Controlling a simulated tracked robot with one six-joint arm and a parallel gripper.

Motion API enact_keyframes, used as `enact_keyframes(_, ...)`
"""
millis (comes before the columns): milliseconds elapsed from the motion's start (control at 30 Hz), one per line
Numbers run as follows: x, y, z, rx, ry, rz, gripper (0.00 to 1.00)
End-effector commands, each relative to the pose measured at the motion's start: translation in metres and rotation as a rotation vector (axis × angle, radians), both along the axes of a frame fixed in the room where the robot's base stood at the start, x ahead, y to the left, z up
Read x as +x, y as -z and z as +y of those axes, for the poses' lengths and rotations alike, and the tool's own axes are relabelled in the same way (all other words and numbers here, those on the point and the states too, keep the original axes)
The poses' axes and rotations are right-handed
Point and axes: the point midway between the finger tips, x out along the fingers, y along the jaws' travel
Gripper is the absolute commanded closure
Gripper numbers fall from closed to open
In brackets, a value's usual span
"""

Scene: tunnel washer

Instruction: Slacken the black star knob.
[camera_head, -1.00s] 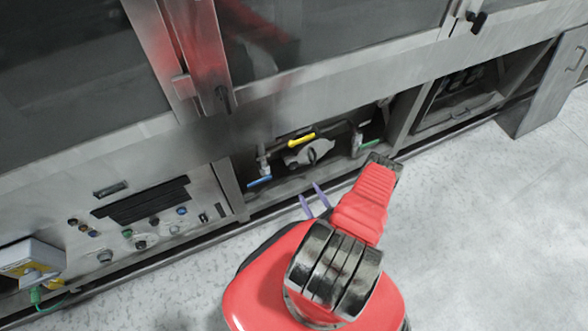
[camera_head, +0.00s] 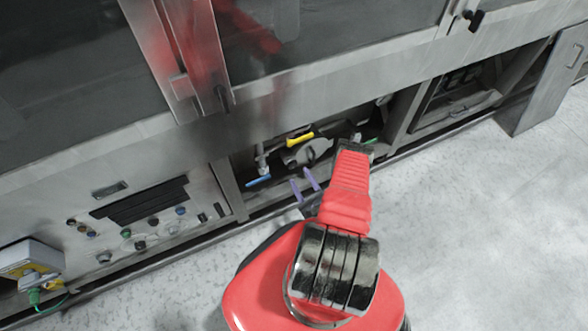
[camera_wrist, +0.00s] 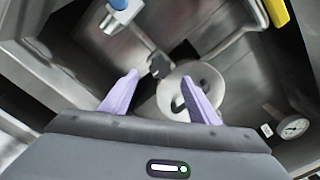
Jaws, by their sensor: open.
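My gripper (camera_head: 301,177) is open in front of the low bay in the machine. Its two purple fingers also show in the wrist view (camera_wrist: 158,78), apart, with nothing held between them. A small dark, knob-like part (camera_wrist: 160,66) sits beyond and between the fingertips, beside a grey round fitting (camera_wrist: 170,92). It may be the black star knob, but its lobes are too small to make out. The right finger overlaps the round fitting in the picture. In the head view I cannot pick out the star knob for certain.
A yellow lever (camera_head: 300,138) and a blue lever (camera_head: 258,181) are in the bay. A round gauge (camera_wrist: 292,127) is at the right in the wrist view. A panel of buttons (camera_head: 140,225) is left of the bay. The floor (camera_head: 480,230) at right is clear.

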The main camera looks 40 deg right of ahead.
Motion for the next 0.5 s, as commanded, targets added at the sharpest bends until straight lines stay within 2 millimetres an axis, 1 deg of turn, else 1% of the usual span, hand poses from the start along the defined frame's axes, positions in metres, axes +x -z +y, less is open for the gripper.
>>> enact_keyframes(33, 0.007, -0.001, -0.001, -0.002, -0.004, -0.001, 0.45)
enact_keyframes(300, 0.041, -0.001, -0.011, -0.003, -0.005, -0.002, 0.45)
enact_keyframes(500, 0.058, 0.0, -0.016, 0.0, -0.003, -0.001, 0.45)
